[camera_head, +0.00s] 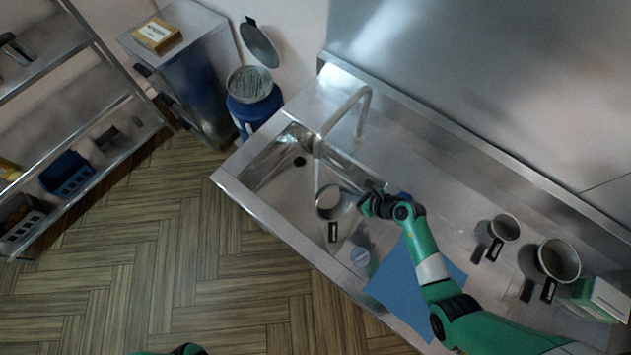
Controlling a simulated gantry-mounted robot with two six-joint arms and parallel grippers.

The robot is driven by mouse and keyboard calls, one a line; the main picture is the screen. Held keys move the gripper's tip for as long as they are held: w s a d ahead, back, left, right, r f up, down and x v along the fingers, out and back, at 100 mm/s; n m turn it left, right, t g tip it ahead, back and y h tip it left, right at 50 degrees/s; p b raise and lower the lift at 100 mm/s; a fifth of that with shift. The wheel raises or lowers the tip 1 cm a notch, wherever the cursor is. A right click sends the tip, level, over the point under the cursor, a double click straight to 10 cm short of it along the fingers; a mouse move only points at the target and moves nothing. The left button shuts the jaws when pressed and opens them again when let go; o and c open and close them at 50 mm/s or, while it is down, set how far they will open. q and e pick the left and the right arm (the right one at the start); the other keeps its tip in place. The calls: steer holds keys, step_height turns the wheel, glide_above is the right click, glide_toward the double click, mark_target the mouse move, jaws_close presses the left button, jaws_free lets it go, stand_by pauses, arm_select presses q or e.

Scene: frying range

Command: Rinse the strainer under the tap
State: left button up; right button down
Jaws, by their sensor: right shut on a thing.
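The strainer (329,203) is a round metal vessel held in the sink basin, with a black tag-like part just below it. My right gripper (366,204) is shut on it at its right side; the jaws are small and partly hidden by the wrist. The tap (346,113) arches over the basin from the back. A thin pale stream runs down from its spout and meets the strainer near its upper left edge. Whether water passes through the strainer is too small to tell.
A blue cloth (400,290) lies on the counter under my right arm. Two metal pots (504,228) (559,260) and a green-white box (604,299) stand at the right. A blue bin (254,108) stands beyond the sink's left end. The basin's left part is clear.

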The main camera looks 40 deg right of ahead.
stand_by(0.3)
steer(key=s+r+p, duration=0.1)
steer(key=r+p, duration=0.1)
steer(key=p, duration=0.1)
steer(key=shift+s+a, duration=0.1)
steer(key=shift+s, duration=0.2)
steer(key=shift+s+a+r, duration=0.1)
steer(key=shift+s+r, duration=0.4)
steer(key=shift+s, duration=0.35)
steer(key=shift+s+a+r, duration=0.1)
steer(key=shift+s+r, duration=0.4)
steer(key=shift+s, duration=0.35)
